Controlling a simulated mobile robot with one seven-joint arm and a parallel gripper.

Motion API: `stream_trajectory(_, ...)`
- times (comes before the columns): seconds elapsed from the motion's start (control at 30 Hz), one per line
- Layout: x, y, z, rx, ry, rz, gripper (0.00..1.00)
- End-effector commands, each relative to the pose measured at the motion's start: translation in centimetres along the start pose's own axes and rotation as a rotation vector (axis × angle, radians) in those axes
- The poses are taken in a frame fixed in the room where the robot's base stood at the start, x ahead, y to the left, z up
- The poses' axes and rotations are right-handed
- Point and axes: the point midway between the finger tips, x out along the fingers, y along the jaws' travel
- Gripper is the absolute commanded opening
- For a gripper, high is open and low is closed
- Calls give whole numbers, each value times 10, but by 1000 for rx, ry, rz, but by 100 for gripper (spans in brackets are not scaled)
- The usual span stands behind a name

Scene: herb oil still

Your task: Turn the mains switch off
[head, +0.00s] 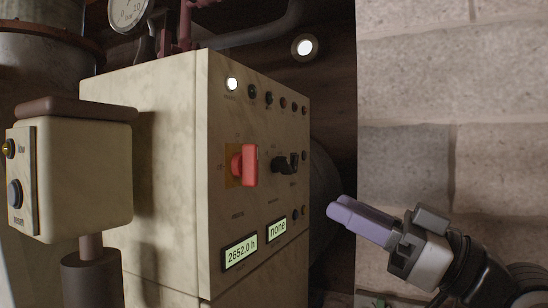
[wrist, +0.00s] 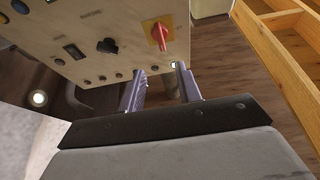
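The mains switch (head: 247,165) appears to be the red rotary handle on a yellow plate, on the front panel of the cream cabinet (head: 160,130). Its handle stands roughly upright in the head view. It also shows in the wrist view (wrist: 160,36), beyond my fingertips near the top. My gripper (head: 334,211) is to the right of the panel in the head view, with its purple fingers pointing toward the cabinet. In the wrist view the two fingers (wrist: 160,72) are apart with nothing between them. They do not touch the switch.
A black knob (head: 287,163) sits right of the red handle. Displays reading "2652.0 h" (head: 240,251) and "none" (head: 277,230) are below. A smaller box (head: 85,170) stands at left. A stone wall (head: 450,100) is at right. Wooden shelving (wrist: 285,40) shows in the wrist view.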

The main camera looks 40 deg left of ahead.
Motion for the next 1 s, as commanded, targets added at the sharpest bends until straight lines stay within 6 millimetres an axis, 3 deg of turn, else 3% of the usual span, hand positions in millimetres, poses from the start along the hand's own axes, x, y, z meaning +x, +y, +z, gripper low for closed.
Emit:
stream_trajectory(0.17,13,-2,-2,3,-6,-9,34)
stream_trajectory(0.7,118,-2,-3,2,-4,-7,34)
stream_trajectory(1.0,137,-2,0,1,-4,-5,34)
